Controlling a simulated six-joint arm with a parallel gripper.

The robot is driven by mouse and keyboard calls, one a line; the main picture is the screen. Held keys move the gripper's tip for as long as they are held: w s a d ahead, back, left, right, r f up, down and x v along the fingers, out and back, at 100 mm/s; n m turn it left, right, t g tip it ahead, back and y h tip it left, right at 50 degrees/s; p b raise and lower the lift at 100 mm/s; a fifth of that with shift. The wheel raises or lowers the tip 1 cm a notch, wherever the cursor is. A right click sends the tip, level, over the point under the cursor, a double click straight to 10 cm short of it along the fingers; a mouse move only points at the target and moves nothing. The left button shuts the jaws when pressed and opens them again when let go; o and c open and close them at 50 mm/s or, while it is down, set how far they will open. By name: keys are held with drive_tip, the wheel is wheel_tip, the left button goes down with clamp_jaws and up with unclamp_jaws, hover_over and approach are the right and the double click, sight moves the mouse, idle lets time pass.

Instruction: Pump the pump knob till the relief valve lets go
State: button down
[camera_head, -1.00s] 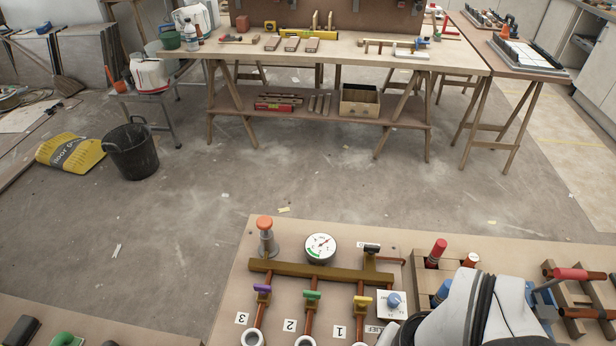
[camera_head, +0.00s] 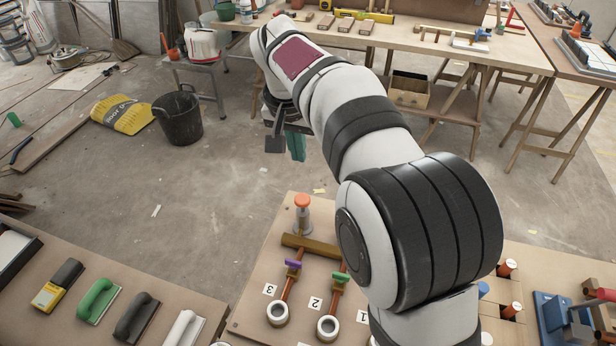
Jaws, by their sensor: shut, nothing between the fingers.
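The pump knob (camera_head: 302,200) is an orange cap on a pale upright cylinder, at the back left of the board (camera_head: 262,240). A brown manifold bar (camera_head: 310,245) runs in front of it. My gripper (camera_head: 286,152) is shut and empty, its fingers pointing down. It hangs in the air above the knob in the picture, apart from it. My arm hides the pressure gauge and the right part of the board, so the relief valve cannot be made out.
Purple (camera_head: 293,264) and green (camera_head: 340,277) valve handles stand on pipes ending in white rings. A side table (camera_head: 150,310) at lower left holds several tools. A black bucket (camera_head: 178,118) and a long workbench (camera_head: 420,45) stand behind.

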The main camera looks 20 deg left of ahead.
approach(303, 200)
drive_tip(key=x, duration=0.2)
drive_tip(key=w+x, duration=0.1)
drive_tip(key=x, duration=0.2)
drive_tip(key=shift+w+a, duration=0.1)
drive_tip(key=shift+w, duration=0.05)
drive_tip(key=shift+f, duration=0.75)
drive_tip(key=shift+f, duration=1.5)
drive_tip(key=w+v, duration=0.1)
drive_tip(key=v, duration=1.3)
drive_tip(key=shift+r, duration=0.2)
drive_tip(key=shift+w, duration=0.1)
